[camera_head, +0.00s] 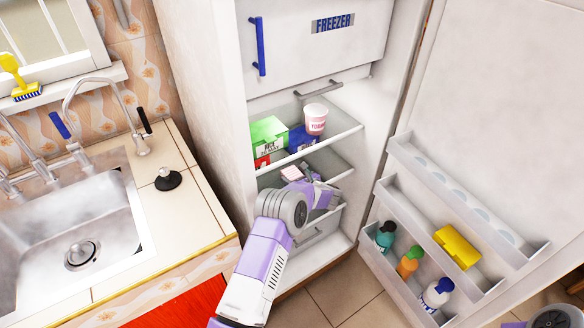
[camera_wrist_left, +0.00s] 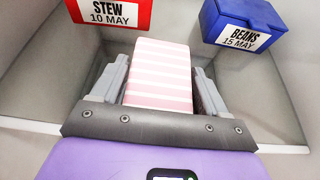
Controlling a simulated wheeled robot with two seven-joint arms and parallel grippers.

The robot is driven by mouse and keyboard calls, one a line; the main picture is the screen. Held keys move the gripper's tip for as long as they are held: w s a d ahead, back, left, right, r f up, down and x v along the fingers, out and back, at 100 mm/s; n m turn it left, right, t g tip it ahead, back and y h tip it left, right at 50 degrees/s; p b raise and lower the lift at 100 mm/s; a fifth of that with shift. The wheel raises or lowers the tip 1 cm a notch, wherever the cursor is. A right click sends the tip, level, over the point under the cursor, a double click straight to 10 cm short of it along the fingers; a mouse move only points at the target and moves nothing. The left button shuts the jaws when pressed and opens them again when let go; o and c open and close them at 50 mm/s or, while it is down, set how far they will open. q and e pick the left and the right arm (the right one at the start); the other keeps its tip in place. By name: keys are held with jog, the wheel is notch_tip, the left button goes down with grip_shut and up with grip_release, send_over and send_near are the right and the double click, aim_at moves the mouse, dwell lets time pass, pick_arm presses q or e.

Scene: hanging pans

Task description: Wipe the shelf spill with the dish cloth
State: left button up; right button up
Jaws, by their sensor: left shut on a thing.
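A pink-and-white striped dish cloth (camera_wrist_left: 160,72), folded into a block, is between the fingers of my left gripper (camera_wrist_left: 157,88). The gripper is shut on it. In the head view my left arm reaches into the open fridge, and the cloth (camera_head: 291,174) shows as a small pink patch beside the gripper (camera_head: 299,182), below the upper shelf (camera_head: 328,139). A lower glass shelf (camera_head: 337,168) is partly hidden by my gripper. I cannot make out the spill in either view. My right gripper is not in view.
A red stew box (camera_wrist_left: 108,14) and blue beans box (camera_wrist_left: 241,24) lie ahead of the gripper. A green box (camera_head: 268,134) and pink-and-white tub (camera_head: 315,119) stand on the upper shelf. The open fridge door (camera_head: 480,110) is at right, with bottles in its rack.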

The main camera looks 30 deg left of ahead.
pick_arm(q)
jog(key=shift+r+p, duration=0.65)
jog(key=shift+r, duration=1.9)
